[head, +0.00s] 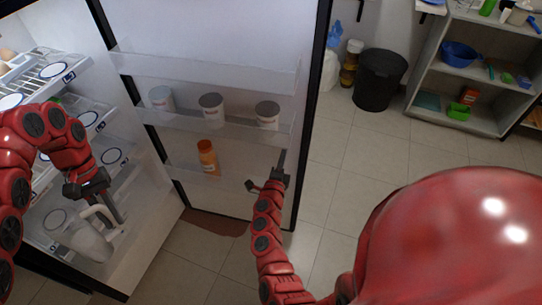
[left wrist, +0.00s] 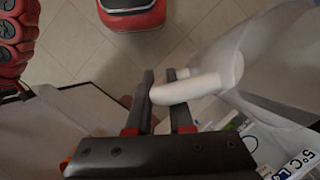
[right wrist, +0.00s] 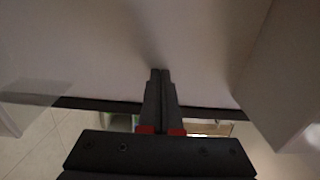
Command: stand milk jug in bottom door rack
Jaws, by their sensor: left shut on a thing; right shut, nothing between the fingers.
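A whitish milk jug (head: 92,242) hangs in front of the open fridge at the lower left, tilted. My left gripper (head: 115,207) is shut on its handle. In the left wrist view the fingers (left wrist: 162,82) close on the white handle (left wrist: 190,88), with the pale jug body (left wrist: 232,62) to the right. The open fridge door carries clear racks; an orange bottle (head: 208,158) stands in the lowest one I can make out, whose edges are faint. My right gripper (head: 281,165) is shut and empty by the door's free edge; its fingers also show in the right wrist view (right wrist: 160,78).
White tubs (head: 267,114) stand in the middle door rack (head: 240,130); the top rack (head: 205,72) looks empty. Fridge shelves (head: 110,125) with round-marked spots are at left. A black bin (head: 380,80) and grey shelf unit (head: 445,60) stand behind the door. Tiled floor is clear.

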